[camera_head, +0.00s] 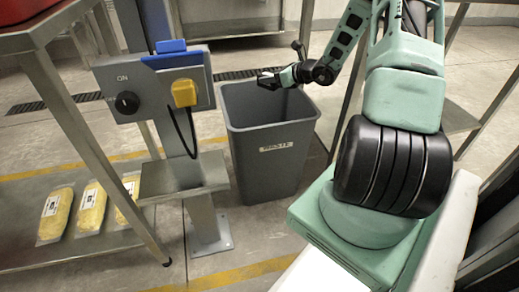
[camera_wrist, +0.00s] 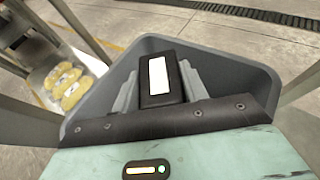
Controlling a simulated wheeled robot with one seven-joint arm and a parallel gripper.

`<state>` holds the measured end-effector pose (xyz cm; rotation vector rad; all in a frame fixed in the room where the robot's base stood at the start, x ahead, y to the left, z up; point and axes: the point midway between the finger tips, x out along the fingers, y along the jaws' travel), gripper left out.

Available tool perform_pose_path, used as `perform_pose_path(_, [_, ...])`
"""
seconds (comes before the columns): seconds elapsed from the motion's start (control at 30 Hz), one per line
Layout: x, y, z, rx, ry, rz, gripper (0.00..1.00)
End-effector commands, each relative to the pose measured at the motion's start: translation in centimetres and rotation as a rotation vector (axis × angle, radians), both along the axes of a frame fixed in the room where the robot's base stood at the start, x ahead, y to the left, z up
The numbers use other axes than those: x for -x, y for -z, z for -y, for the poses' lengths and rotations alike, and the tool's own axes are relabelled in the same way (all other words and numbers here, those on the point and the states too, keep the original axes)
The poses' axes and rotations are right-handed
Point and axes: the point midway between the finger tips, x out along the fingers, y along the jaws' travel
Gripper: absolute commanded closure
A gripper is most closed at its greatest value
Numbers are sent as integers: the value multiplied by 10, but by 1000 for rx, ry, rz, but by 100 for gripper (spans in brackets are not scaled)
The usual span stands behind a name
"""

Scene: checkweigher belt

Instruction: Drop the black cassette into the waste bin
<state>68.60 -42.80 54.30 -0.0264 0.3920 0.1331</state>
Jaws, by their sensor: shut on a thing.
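The grey waste bin (camera_head: 270,165) stands on the floor in the middle of the head view, with a pale label on its front. My gripper (camera_head: 268,80) is over the bin's open mouth. In the wrist view my gripper (camera_wrist: 158,88) is shut on the black cassette (camera_wrist: 158,60), which has a white label on its face. The bin's rim (camera_wrist: 245,66) surrounds the cassette in the wrist view. I cannot tell how far the cassette is above or below the rim. In the head view the cassette is hard to tell apart from the dark gripper.
A control post (camera_head: 155,85) with an ON switch, a blue top and a yellow part stands left of the bin. A shelf (camera_head: 25,200) at the left holds several yellow packs (camera_head: 92,208). A table leg stands close to the bin's right.

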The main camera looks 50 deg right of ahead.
Motion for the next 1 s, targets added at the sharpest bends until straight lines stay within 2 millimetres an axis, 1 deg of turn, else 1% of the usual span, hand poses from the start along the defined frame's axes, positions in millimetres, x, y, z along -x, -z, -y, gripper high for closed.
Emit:
perform_pose_path(0.03, [0, 6, 0, -1, -1, 0, 82])
perform_pose_path(0.3, [0, 37, -1, 0, -1, 1, 82])
perform_pose_path(0.43, [0, 50, -1, -1, -2, 1, 82])
perform_pose_path(0.57, [-1, 56, -1, -1, -2, 1, 82])
perform_pose_path(0.8, [-1, 55, -1, 0, -2, 1, 82])
perform_pose_path(0.83, [-1, 55, -1, 0, -2, 1, 54])
perform_pose_path(0.87, [-1, 55, -1, 0, -2, 1, 45])
perform_pose_path(0.9, [-1, 55, -1, 0, -2, 1, 34])
perform_pose_path(0.93, [-1, 55, -1, 0, -2, 1, 31])
perform_pose_path(1.0, [0, 55, -1, 0, -2, 1, 31])
